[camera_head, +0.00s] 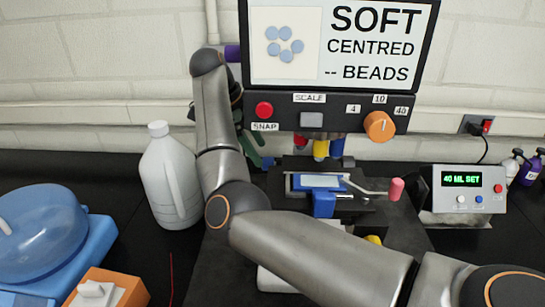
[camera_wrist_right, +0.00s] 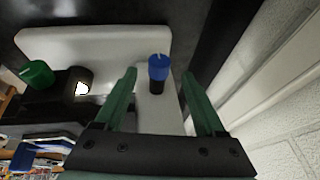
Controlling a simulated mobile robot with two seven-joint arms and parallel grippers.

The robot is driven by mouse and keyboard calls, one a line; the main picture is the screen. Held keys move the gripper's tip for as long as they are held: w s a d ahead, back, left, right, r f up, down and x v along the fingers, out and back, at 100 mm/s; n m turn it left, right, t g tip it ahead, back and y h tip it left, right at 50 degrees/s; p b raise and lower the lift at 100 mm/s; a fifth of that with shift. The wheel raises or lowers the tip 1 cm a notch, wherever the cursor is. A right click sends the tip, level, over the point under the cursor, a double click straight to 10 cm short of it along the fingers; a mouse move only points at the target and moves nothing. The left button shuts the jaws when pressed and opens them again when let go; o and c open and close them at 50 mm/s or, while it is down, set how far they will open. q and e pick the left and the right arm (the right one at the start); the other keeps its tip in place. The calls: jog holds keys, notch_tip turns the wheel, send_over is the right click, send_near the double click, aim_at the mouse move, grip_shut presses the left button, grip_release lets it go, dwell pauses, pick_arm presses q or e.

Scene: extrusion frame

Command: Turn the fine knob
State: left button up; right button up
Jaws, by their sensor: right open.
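My right gripper (camera_head: 257,150) reaches in beside the left side of the instrument, partly hidden behind my own arm in the head view. In the right wrist view its green fingers (camera_wrist_right: 161,75) are open and apart. A blue knob (camera_wrist_right: 158,67) with a black shaft shows between the fingertips, in front of a white body (camera_wrist_right: 100,45); no contact with either finger is visible. A green knob (camera_wrist_right: 37,73) sits further left on a black part. No label tells which of these is the fine knob. My left gripper is not in view.
The screen (camera_head: 350,45) stands above a panel with an orange dial (camera_head: 379,126) and red button (camera_head: 264,109). A stage (camera_head: 320,181) and pink-handled lever (camera_head: 396,189) are below. A white jug (camera_head: 168,180) stands close left of my arm. A control box (camera_head: 468,189) is right.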

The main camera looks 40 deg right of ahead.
aim_at(268, 163)
jog(key=shift+x, duration=2.05)
jog(key=shift+a, duration=0.1)
jog(key=shift+c, duration=0.4)
grip_shut()
